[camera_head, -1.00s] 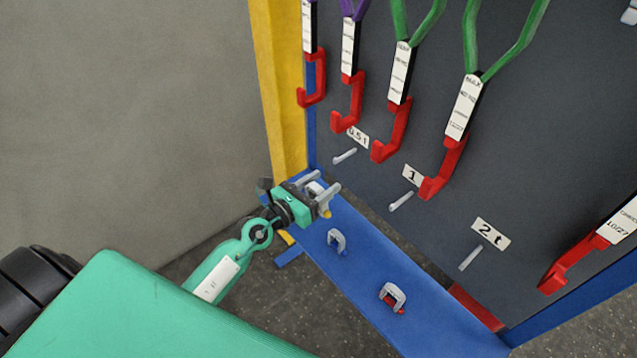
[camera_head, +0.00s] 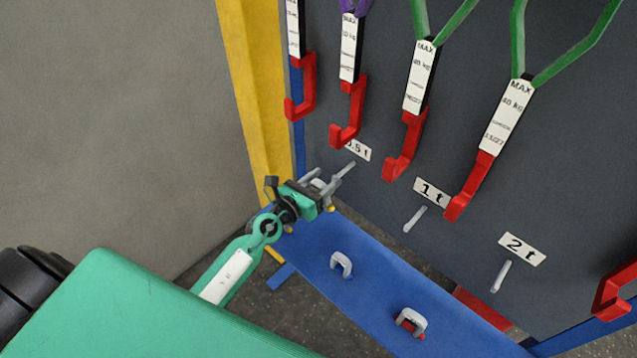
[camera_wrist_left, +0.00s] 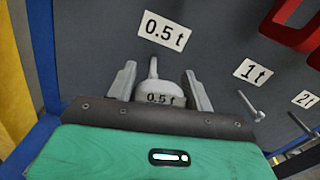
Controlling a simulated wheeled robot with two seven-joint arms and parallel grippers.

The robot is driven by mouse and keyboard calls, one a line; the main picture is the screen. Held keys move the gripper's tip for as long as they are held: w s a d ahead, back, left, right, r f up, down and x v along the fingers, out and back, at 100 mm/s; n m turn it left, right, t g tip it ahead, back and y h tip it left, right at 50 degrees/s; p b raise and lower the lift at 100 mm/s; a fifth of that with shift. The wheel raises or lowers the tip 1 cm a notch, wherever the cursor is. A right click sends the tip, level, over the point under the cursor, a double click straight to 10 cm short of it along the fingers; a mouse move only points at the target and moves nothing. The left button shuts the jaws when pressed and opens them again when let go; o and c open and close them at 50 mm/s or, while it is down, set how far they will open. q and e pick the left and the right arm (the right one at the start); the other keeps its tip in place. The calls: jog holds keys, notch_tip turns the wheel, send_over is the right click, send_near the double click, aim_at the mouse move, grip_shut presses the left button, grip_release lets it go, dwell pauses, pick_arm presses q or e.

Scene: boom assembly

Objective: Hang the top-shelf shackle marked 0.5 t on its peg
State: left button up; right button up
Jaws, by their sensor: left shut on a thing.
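My left gripper (camera_head: 326,186) is shut on a grey shackle marked 0.5 t (camera_wrist_left: 158,97), which shows between its fingers in the left wrist view. In the head view this shackle (camera_head: 318,184) is mostly hidden by the fingers. The 0.5 t peg (camera_wrist_left: 153,66) sticks out of the dark board below its 0.5 t label (camera_wrist_left: 165,31), just beyond the shackle. The peg's tip and the shackle overlap in the wrist view, and I cannot tell whether they touch. My right gripper is not in view.
Two more shackles (camera_head: 342,263) (camera_head: 410,321) stand on the blue shelf (camera_head: 375,285). Pegs for 1 t (camera_head: 415,219) and 2 t (camera_head: 501,277) lie to the right. Red hooks (camera_head: 348,115) on slings hang above the pegs. A yellow post (camera_head: 257,100) stands at left.

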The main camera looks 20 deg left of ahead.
aim_at(335, 175)
pick_arm(q)
jog(key=shift+f+b+x, duration=0.2)
jog(key=shift+b+x, duration=0.1)
jog(key=shift+x, duration=1.8)
jog(key=shift+w+d, duration=0.2)
jog(key=shift+w, duration=0.3)
jog(key=shift+b+x, duration=0.65)
jog(key=shift+x, duration=0.8)
jog(key=shift+w+d+f+b, duration=0.15)
jog(key=shift+w+f+b, duration=0.2)
jog(key=shift+w+f, duration=0.35)
jog(key=shift+f, duration=0.3)
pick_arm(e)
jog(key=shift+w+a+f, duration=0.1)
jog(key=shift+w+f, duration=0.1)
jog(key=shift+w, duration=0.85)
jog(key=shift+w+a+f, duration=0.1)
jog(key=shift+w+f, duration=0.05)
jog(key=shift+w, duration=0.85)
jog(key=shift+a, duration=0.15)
pick_arm(q)
jog(key=shift+d, duration=0.1)
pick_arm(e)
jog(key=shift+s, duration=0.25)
pick_arm(q)
jog(key=o, duration=1.3)
jog(key=shift+c, duration=0.2)
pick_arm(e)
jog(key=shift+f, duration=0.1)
